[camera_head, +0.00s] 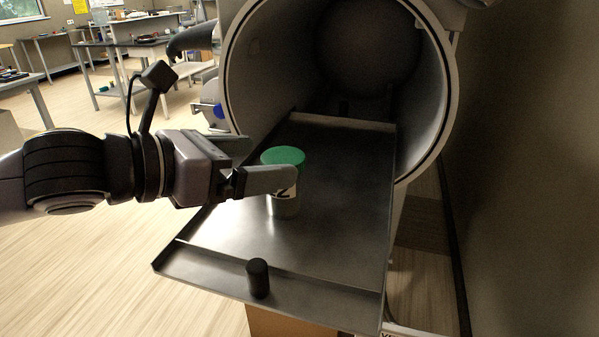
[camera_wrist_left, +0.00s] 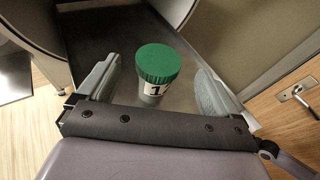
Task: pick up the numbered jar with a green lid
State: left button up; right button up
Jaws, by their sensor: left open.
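The jar with a green lid (camera_head: 283,156) stands upright on a metal tray (camera_head: 335,235). In the left wrist view the jar (camera_wrist_left: 155,75) shows a white label with a dark "1"; any further digits cannot be made out. My left gripper (camera_head: 271,163) is open, reaching in from the left. Its two fingers lie on either side of the jar, and in the wrist view there is a gap on both sides. In the head view the near finger covers part of the jar's body and label. My right gripper is not in view.
The tray slides out of a round metal chamber opening (camera_head: 440,110) at the back. A short black knob (camera_head: 258,278) stands at the tray's front. A dark wall (camera_head: 530,170) closes off the right. Workbenches (camera_head: 140,40) are far off at the left.

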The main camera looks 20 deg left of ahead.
aim_at(293, 152)
pick_arm(q)
jog(key=shift+x, duration=3.45)
jog(key=shift+a, duration=0.15)
jog(key=c, duration=1.1)
